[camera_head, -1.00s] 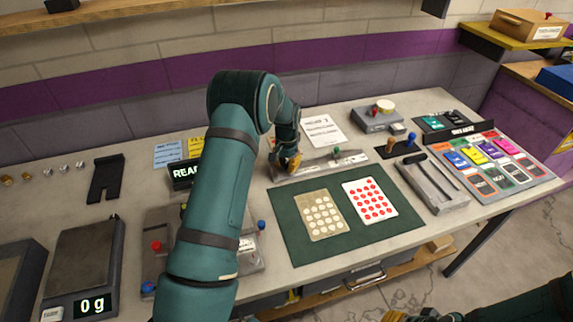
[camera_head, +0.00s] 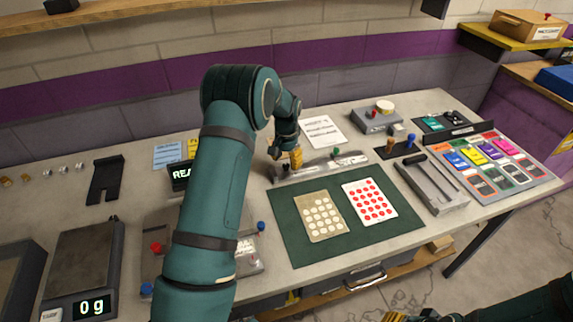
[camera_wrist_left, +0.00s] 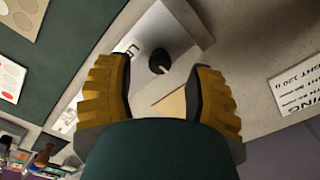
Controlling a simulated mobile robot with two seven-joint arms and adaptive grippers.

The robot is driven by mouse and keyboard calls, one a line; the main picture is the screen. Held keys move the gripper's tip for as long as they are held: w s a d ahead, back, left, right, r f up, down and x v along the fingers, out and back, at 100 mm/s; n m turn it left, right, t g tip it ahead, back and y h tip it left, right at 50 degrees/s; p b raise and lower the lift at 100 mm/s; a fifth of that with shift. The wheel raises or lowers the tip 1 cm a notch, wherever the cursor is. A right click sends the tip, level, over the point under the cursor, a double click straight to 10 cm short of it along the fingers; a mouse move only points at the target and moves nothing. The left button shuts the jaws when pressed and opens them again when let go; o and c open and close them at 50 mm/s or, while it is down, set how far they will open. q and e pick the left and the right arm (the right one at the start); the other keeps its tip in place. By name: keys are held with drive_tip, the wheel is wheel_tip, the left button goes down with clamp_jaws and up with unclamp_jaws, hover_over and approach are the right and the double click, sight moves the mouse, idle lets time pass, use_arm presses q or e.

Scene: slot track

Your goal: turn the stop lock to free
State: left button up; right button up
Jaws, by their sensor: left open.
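The grey metal track (camera_head: 318,166) lies behind the green mat, with a green knob (camera_head: 336,152) on its right part. My left gripper (camera_head: 288,158) is over the track's left end, pointing down. In the left wrist view, a small black knob (camera_wrist_left: 158,61) stands on the grey track plate (camera_wrist_left: 180,22), between the open fingers (camera_wrist_left: 161,66) and apparently touching neither. A dark slot-like mark (camera_wrist_left: 128,49) is beside it. The lock's setting cannot be read. My right gripper (camera_head: 405,317) is barely in view at the bottom edge, its fingers cut off.
The green mat (camera_head: 285,225) with two dotted cards lies in front of the track. A printed sheet (camera_head: 322,131) lies behind it.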

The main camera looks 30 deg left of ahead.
sight(287, 165)
use_arm(q)
wheel_tip(287, 165, up, 10)
drive_tip(key=shift+f, duration=0.25)
idle(0.5)
